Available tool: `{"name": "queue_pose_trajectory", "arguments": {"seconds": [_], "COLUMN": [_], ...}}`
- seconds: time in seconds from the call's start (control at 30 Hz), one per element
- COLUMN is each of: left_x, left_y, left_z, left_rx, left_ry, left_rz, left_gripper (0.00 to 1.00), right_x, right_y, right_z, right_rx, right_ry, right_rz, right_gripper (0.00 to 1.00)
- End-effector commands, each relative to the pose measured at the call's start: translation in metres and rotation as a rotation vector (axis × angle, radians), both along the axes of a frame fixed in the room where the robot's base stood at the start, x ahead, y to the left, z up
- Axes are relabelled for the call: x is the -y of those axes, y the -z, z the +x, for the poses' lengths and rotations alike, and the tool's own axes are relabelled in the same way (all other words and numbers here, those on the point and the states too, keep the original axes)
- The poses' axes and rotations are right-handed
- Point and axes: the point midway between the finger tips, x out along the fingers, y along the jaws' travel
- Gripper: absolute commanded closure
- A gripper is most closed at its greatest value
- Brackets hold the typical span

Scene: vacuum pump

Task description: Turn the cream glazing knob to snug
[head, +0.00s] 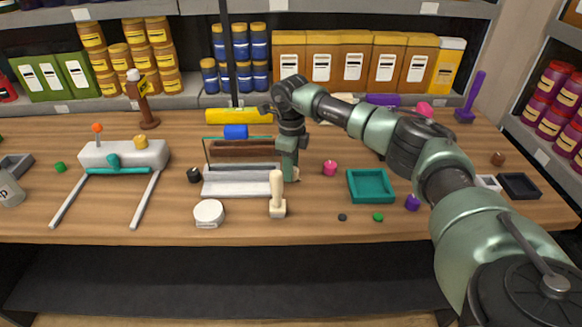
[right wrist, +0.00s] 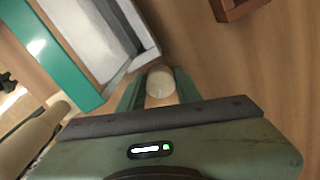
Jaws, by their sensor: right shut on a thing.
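The cream glazing knob (right wrist: 160,82) sits between the two fingers of my right gripper (right wrist: 157,88) in the right wrist view. It shows as a round, pale end, with a finger on each side. In the head view the right gripper (head: 290,174) points down beside the right end of a pale grey base (head: 236,189) with a clear pane behind it. Only a sliver of the knob (head: 297,176) shows there, mostly hidden by the fingers. How far the knob is turned cannot be told. My left gripper is not in view.
A cream-handled tool (head: 277,190) stands close in front of the right gripper. A white round tin (head: 209,213) stands front left, a pink knob (head: 330,168) and teal tray (head: 371,198) to the right. The front edge is mostly clear.

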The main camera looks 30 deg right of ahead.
Motion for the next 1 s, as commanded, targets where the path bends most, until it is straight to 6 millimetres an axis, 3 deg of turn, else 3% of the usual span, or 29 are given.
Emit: {"name": "queue_pose_trajectory", "arguments": {"seconds": [0.4,1.0], "left_x": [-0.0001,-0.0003], "left_y": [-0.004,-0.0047], "left_z": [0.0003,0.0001], "left_rx": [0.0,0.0], "left_ry": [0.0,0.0], "left_rz": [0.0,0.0], "left_gripper": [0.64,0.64], "right_x": [0.0008,0.0012], "right_y": [-0.0011,-0.001], "right_z": [0.0009,0.0012], "right_rx": [0.001,0.002], "right_ry": [0.267,0.34], "right_rz": [0.001,0.0], "right_gripper": [1.0,1.0]}}
